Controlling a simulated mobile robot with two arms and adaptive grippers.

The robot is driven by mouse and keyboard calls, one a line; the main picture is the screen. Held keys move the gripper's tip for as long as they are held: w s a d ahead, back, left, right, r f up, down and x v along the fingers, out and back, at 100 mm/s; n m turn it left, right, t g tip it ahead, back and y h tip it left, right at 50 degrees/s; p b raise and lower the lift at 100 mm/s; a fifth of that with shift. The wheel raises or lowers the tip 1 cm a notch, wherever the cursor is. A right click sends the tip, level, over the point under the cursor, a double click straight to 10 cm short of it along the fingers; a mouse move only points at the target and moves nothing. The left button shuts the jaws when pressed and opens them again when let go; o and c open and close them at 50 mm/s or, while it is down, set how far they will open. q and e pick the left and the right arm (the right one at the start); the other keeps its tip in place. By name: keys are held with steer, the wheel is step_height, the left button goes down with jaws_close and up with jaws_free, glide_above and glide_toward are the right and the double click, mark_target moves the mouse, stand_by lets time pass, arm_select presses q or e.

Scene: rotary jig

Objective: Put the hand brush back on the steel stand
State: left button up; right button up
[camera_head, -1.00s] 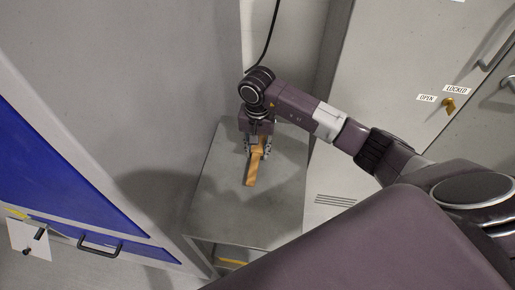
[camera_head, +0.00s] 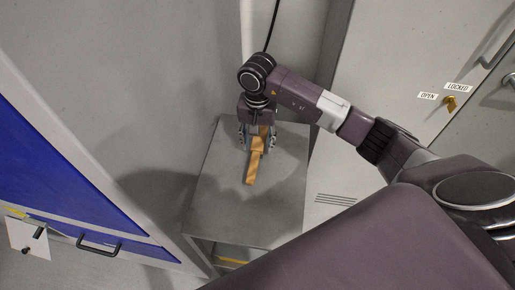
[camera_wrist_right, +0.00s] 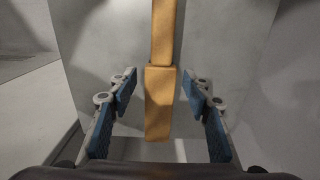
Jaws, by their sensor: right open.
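The hand brush (camera_head: 253,169), orange-tan and long, lies on the top of the steel stand (camera_head: 222,209). In the right wrist view the brush (camera_wrist_right: 159,98) runs up the middle of the picture, with a wider block at its near end. My right gripper (camera_head: 257,142) is above the stand, over the far part of the brush. Its blue-padded fingers (camera_wrist_right: 159,90) are open on either side of the brush, with a gap on both sides. The brush's far end is partly hidden by the gripper in the head view. My left gripper is not in view.
A grey wall or panel with a blue section and a black handle (camera_head: 98,245) stands left of the stand. A grey cabinet with OPEN and LOCKED labels (camera_head: 457,87) stands at the right. The stand's near top is clear around the brush.

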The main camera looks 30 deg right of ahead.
mark_target(258, 145)
step_height(258, 145, up, 9)
steer(key=b, duration=0.2)
steer(key=shift+r, duration=0.15)
stand_by(0.3)
